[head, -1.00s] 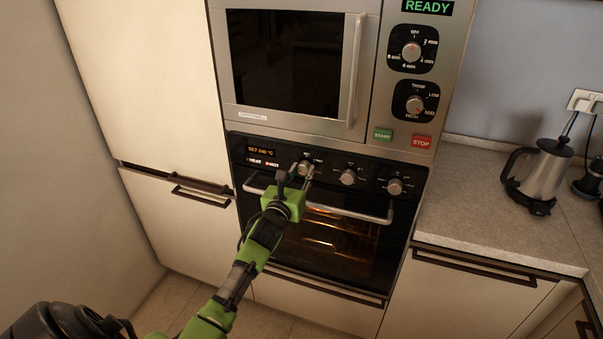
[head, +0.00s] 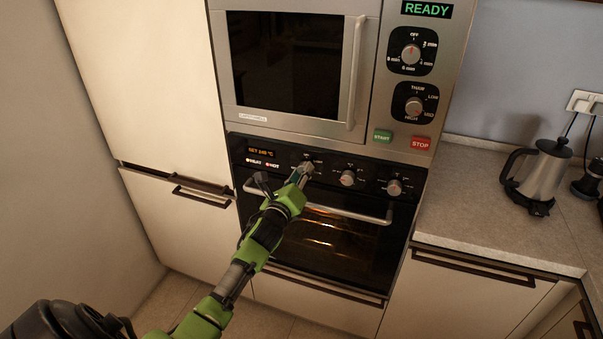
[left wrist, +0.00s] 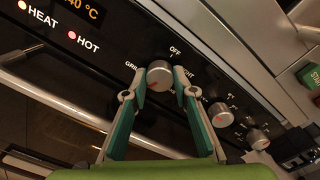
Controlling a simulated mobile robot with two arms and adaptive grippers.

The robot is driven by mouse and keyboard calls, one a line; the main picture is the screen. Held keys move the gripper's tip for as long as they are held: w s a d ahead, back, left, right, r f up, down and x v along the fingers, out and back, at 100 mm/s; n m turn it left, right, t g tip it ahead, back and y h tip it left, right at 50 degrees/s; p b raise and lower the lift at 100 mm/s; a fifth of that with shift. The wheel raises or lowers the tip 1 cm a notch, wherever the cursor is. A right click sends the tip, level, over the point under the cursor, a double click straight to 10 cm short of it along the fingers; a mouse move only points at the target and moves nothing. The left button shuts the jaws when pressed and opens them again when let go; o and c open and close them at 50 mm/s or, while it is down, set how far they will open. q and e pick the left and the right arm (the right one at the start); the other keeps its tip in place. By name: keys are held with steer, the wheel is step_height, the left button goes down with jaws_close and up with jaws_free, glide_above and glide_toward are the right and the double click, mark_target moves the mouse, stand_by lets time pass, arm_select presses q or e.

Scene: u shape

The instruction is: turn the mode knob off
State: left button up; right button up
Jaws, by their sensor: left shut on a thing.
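The oven's leftmost knob, a round metal one with OFF printed above it and a GRILL label to its left, shows in the left wrist view (left wrist: 160,74). A small red mark shows on the lower part of its face, away from OFF. My left gripper (head: 304,170) is at this knob, with one finger on each side in the left wrist view (left wrist: 160,84), shut on it. In the head view the fingers mostly hide the knob. My right gripper is not in view.
Two more oven knobs, the middle one (head: 347,178) and the right one (head: 394,187), sit to the right. The oven handle (head: 350,214) runs below. The oven display (head: 262,152) is lit, with HEAT and HOT lamps. A microwave (head: 285,65) is above; a kettle (head: 540,175) stands on the counter.

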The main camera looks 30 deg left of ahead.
arm_select(q)
steer(key=n, duration=0.5)
steer(key=shift+n+p, duration=0.3)
steer(key=n, duration=0.4)
steer(key=n+p, duration=0.1)
steer(key=n, duration=0.4)
steer(key=shift+n+h, duration=0.3)
steer(key=shift+n, duration=0.1)
steer(key=n, duration=0.5)
steer(key=shift+p, duration=0.35)
steer(key=n, duration=0.5)
steer(key=shift+n, duration=0.3)
steer(key=n, duration=0.4)
steer(key=shift+f+n, duration=0.1)
steer(key=shift+n, duration=0.2)
steer(key=n, duration=0.4)
steer(key=shift+n+t, duration=0.3)
steer(key=n, duration=0.5)
